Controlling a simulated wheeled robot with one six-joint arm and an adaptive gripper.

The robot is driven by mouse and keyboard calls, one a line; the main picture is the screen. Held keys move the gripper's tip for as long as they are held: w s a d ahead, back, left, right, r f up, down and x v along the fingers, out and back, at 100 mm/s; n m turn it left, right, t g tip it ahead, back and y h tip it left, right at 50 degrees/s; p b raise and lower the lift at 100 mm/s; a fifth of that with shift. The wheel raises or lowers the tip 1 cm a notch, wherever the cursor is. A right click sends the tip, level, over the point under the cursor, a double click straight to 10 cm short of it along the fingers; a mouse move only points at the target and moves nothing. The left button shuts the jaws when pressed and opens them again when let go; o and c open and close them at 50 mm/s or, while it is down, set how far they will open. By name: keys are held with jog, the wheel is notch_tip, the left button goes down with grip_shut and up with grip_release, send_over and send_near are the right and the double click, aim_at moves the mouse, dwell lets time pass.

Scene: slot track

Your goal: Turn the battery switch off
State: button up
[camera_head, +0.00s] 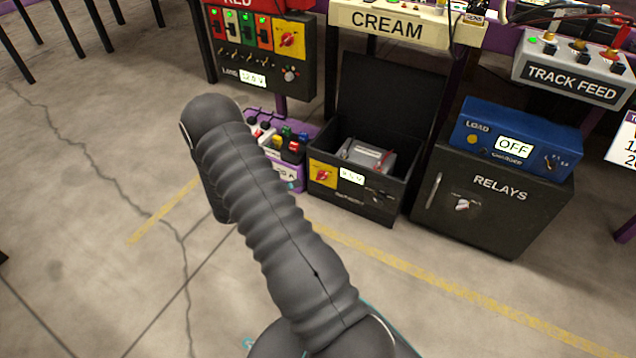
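A black box (366,203) with its lid up stands on the floor under the CREAM panel. A grey battery-like block (368,156) sits inside it. On the box's front left is a yellow plate with a red rotary switch (322,174), likely the battery switch; its exact setting is too small to read. A small white display (351,177) is beside it. Another yellow plate with a red rotary knob (289,39) is on the RED panel. My arm crosses the picture left of the box, its upper end bent downward. My gripper is not visible.
A dark RELAYS cabinet (488,208) stands right of the box, with a blue LOAD unit reading OFF (515,138) on top. A purple case with coloured buttons (287,170) is at the box's left. TRACK FEED (573,78) is upper right. The floor in front is clear.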

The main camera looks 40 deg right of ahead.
aim_at(319, 178)
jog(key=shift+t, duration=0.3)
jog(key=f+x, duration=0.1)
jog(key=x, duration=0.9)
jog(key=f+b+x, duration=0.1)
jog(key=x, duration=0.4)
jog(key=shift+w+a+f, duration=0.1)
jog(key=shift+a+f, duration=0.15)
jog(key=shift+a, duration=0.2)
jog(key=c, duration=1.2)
